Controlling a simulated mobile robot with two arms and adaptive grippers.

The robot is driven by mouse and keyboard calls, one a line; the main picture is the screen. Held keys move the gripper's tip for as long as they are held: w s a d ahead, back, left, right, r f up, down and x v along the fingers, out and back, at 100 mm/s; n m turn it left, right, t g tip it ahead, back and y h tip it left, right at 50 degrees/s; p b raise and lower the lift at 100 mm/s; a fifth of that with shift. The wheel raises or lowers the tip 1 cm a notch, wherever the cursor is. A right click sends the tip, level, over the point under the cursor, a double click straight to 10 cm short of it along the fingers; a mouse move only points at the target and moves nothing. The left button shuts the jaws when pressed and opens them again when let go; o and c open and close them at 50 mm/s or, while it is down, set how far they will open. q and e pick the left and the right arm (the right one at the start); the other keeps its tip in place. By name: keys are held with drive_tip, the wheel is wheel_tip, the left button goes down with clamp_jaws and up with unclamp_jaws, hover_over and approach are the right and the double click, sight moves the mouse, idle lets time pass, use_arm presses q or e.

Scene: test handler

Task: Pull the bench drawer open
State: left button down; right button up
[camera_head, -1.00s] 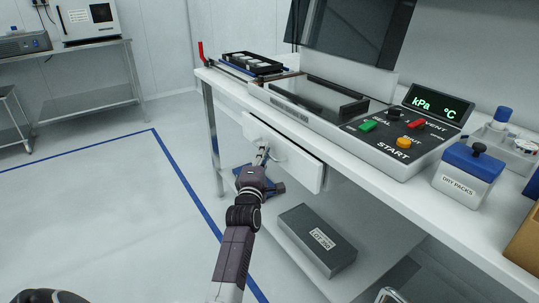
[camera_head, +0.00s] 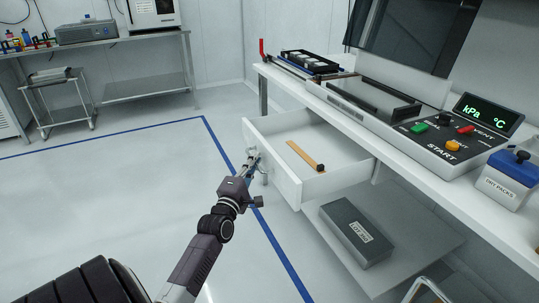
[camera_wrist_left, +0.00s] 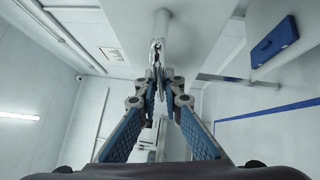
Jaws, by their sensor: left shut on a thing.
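The white bench drawer (camera_head: 283,178) stands well out from under the bench top in the head view, so its inside shows. Its handle (camera_head: 264,167) is on the front panel, partly hidden by my gripper. My left gripper (camera_head: 252,161) reaches the front panel from the lower left and is shut on the handle. In the left wrist view, the blue-padded fingers of my left gripper (camera_wrist_left: 158,72) come together at the light handle (camera_wrist_left: 160,45). My right gripper is not in view.
A tan strip with a black end piece (camera_head: 305,157) lies in the drawer. A grey box (camera_head: 355,234) sits on the shelf below. The white bench (camera_head: 405,150) carries a control panel (camera_head: 450,145) and a blue-lidded container (camera_head: 510,180).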

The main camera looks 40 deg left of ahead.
use_arm(q)
drive_tip(key=shift+s+a, duration=0.25)
drive_tip(key=shift+s, duration=0.3)
drive_tip(key=shift+s+a, duration=0.2)
drive_tip(key=shift+s, duration=0.35)
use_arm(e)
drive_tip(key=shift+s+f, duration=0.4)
use_arm(q)
drive_tip(key=c, duration=2.3)
unclamp_jaws()
drive_tip(key=shift+c, duration=0.2)
drive_tip(key=v, duration=1.2)
